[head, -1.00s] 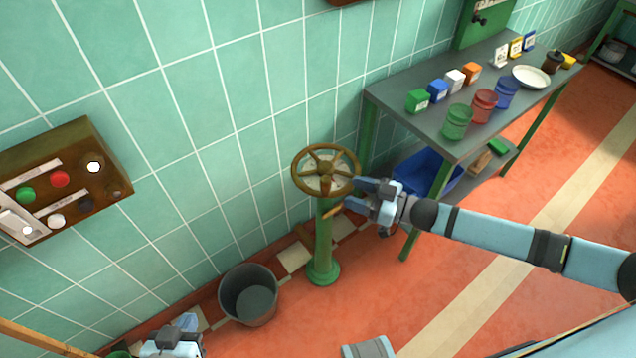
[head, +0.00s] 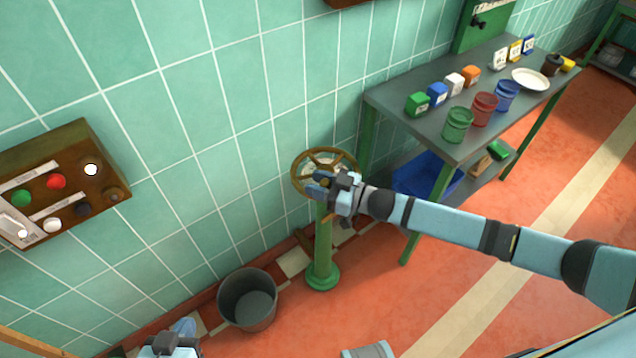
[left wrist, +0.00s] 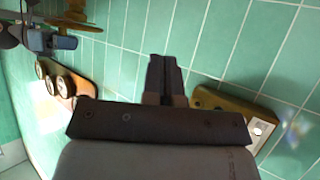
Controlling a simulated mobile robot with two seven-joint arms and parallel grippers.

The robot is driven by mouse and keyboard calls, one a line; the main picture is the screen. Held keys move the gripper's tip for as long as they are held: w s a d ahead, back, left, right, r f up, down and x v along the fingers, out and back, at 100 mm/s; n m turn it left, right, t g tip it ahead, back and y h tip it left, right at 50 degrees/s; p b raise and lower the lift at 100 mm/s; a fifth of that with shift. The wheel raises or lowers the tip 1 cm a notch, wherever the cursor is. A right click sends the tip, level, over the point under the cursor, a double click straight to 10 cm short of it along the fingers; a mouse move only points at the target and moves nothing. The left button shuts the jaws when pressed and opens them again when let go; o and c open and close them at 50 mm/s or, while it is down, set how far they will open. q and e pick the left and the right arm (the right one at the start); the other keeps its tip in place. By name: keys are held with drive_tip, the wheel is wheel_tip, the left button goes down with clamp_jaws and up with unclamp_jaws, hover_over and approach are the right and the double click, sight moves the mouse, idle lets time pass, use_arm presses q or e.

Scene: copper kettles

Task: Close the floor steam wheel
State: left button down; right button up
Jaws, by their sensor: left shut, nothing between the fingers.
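The steam wheel (head: 297,170) is a brass-brown spoked handwheel on top of a green floor pedestal (head: 322,248) beside the tiled wall. My right gripper (head: 317,185) is at the wheel's near right side, its fingers overlapping the rim and spokes. It covers part of the wheel, and I cannot tell whether the fingers are closed on the rim. My left gripper (head: 184,327) is low at the bottom left of the head view, away from the wheel. In the left wrist view its fingers (left wrist: 165,72) are together and empty.
A grey bucket (head: 248,300) stands on the floor left of the pedestal. A metal table (head: 430,135) with cans and small boxes is close on the right. A control panel (head: 65,190) is on the left wall. Open red floor lies in front.

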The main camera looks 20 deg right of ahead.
clamp_jaws()
drive_tip(key=shift+a, duration=0.1)
